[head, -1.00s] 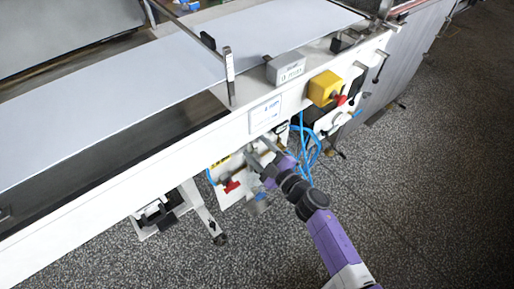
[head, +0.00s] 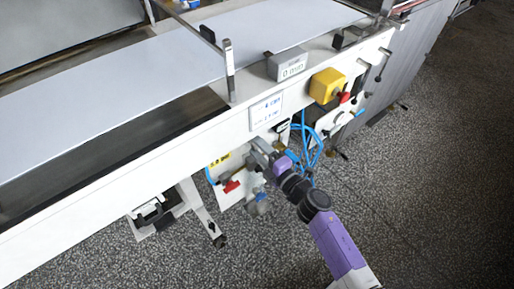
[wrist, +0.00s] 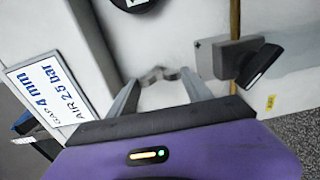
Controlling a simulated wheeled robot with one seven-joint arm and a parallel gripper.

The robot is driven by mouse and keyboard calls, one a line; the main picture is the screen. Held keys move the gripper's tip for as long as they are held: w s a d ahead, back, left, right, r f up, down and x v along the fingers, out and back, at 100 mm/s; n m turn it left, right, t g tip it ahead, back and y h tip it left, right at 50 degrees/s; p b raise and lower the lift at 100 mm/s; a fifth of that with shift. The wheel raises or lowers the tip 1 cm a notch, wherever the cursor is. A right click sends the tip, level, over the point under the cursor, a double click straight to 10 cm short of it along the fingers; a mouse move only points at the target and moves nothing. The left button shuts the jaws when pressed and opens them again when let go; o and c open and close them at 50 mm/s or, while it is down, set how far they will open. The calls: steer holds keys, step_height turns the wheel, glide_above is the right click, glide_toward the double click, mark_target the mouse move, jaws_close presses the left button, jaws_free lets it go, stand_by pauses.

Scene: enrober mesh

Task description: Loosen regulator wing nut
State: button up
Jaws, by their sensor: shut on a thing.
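The grey wing nut (wrist: 159,75) shows in the wrist view against the pale panel, its wings spread between my fingertips. My gripper (wrist: 160,82) is shut on it, one finger at each side. In the head view my gripper (head: 260,152) is at the machine's side panel, just below the white sign (head: 266,112). The nut cannot be made out there, as my fingers and wrist cover that spot. The same sign (wrist: 48,95) reads "GAP 4 mm, AIR 2.5 bar" in the wrist view. Part of a round dial (wrist: 131,3) shows at the top edge.
A grey block with a black lever (wrist: 262,66) sits on a brass-coloured rod right of my gripper. Blue hoses (head: 311,143) hang close to my wrist. The floor is clear.

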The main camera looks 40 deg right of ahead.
stand_by(0.4)
steer(key=o, duration=1.4)
steer(key=shift+c, duration=0.2)
steer(key=s, duration=0.8)
steer(key=shift+w, duration=0.1)
